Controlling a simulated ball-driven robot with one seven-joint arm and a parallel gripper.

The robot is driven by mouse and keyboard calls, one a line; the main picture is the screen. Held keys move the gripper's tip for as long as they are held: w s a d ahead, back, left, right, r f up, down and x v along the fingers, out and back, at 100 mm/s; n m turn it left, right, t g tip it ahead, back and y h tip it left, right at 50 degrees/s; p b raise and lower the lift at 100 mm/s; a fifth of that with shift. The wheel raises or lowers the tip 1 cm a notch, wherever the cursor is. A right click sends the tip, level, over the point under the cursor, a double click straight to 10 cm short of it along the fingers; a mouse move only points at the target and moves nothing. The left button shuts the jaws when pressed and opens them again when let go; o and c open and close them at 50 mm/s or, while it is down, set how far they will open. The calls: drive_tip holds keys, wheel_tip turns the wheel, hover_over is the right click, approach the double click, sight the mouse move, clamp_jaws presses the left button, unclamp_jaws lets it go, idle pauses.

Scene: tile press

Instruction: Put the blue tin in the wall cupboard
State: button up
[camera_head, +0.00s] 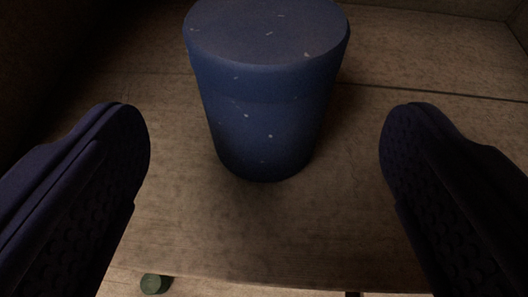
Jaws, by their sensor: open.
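The blue tin (262,110) stands upright on a brown wooden surface (200,225), which has walls at its left and back. The tin is dark blue with small pale specks, wider at the top than at the base. My gripper (265,150) is open, one finger at the left and one at the right of the picture. The tin shows between and beyond the fingertips, with a clear gap on both sides. I see no contact. The top edge of the tin's lid is cut by the frame.
A dark side wall (40,60) rises at the left, and a back wall shows at the upper right. The wooden surface ends at a front edge near the bottom. Below that edge a small green object (154,284) shows. The surface around the tin is bare.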

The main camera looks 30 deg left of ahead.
drive_tip(key=p+v, duration=0.1)
drive_tip(key=v, duration=0.5)
drive_tip(key=shift+s+d, duration=0.25)
